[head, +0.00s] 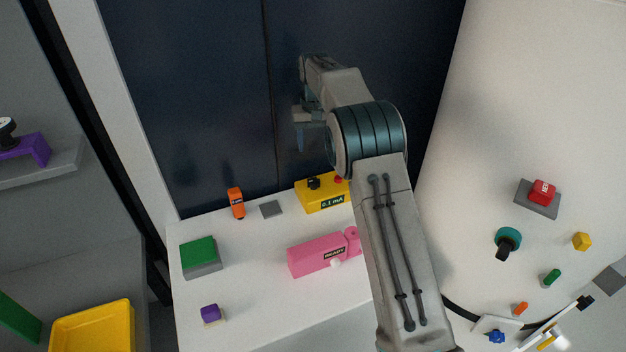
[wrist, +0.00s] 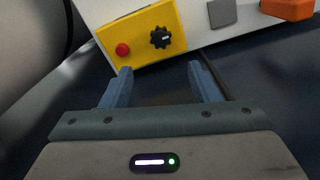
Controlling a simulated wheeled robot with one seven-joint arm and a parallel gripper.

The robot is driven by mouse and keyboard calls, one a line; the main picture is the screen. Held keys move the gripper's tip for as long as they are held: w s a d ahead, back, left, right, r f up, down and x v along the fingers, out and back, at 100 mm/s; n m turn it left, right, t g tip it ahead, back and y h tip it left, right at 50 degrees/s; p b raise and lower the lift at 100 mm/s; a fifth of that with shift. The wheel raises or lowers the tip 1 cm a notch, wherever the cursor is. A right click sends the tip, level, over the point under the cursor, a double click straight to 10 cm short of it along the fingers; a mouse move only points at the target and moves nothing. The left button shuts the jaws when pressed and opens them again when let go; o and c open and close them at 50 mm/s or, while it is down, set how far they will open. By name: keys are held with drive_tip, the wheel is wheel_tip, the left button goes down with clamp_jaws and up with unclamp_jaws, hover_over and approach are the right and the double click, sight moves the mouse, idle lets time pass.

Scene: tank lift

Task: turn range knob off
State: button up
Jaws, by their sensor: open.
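The range knob (head: 313,183) is a small black knob on the yellow box (head: 311,197), which stands at the back of the white table. A display on the box's front reads 0.1 mA. In the wrist view the black ridged knob (wrist: 161,38) sits on the yellow box (wrist: 185,20) beside a red button (wrist: 122,50). A pale mark shows on the knob. My gripper (head: 302,147) is open and empty above the box, apart from the knob. In the wrist view its blue fingers (wrist: 160,80) point towards the box. My arm hides the box's right end.
A pink device (head: 318,257) marked READY lies in front of the box. An orange device (head: 236,203) and a grey square (head: 271,209) are left of it. A green-topped block (head: 200,255) stands at the table's left. A large white cylinder (head: 480,130) rises on the right.

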sight(314, 180)
wheel_tip(314, 180, down, 14)
drive_tip(key=p, duration=0.3)
drive_tip(key=shift+a+f, duration=0.1)
drive_tip(key=shift+w, duration=0.1)
drive_tip(key=c, duration=1)
